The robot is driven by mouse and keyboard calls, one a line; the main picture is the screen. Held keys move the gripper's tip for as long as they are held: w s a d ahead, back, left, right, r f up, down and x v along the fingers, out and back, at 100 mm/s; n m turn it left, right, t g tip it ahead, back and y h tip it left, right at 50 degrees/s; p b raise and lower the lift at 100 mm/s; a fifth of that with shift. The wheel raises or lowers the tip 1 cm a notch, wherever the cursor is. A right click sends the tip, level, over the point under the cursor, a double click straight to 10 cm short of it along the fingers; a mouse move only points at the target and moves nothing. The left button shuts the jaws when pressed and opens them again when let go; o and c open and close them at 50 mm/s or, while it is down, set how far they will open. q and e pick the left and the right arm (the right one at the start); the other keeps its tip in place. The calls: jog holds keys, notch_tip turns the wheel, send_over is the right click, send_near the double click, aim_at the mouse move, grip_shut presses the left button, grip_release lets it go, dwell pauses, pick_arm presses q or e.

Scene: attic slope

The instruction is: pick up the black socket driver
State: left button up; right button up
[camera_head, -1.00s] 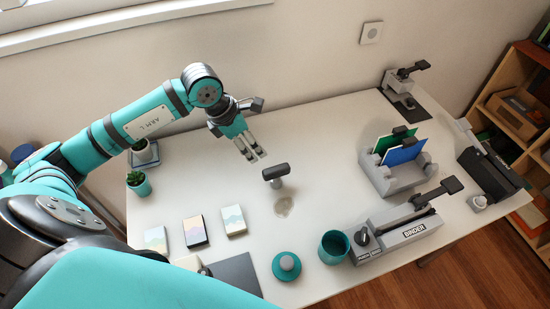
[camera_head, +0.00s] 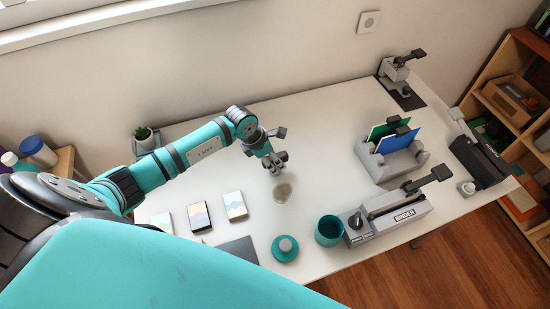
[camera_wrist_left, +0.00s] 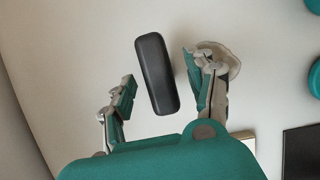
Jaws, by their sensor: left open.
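The black socket driver (camera_wrist_left: 157,73) shows in the left wrist view as a dark, rounded bar-shaped handle seen from above. My left gripper (camera_wrist_left: 160,70) is open, with one finger on each side of the handle and visible gaps to both. In the head view my left gripper (camera_head: 276,164) is over the middle of the white table and hides most or all of the driver. The driver's lower part is hidden below its handle. My right gripper is in neither view.
A greyish stain (camera_head: 283,191) lies beside the gripper on the table. Several small cards (camera_head: 200,216), a teal lid (camera_head: 285,248), a teal cup (camera_head: 329,231) and a grey binder machine (camera_head: 395,217) stand in front. A grey file holder (camera_head: 392,165) is to the right.

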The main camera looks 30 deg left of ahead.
pick_arm(q)
jog(key=shift+x, duration=1.05)
grip_shut()
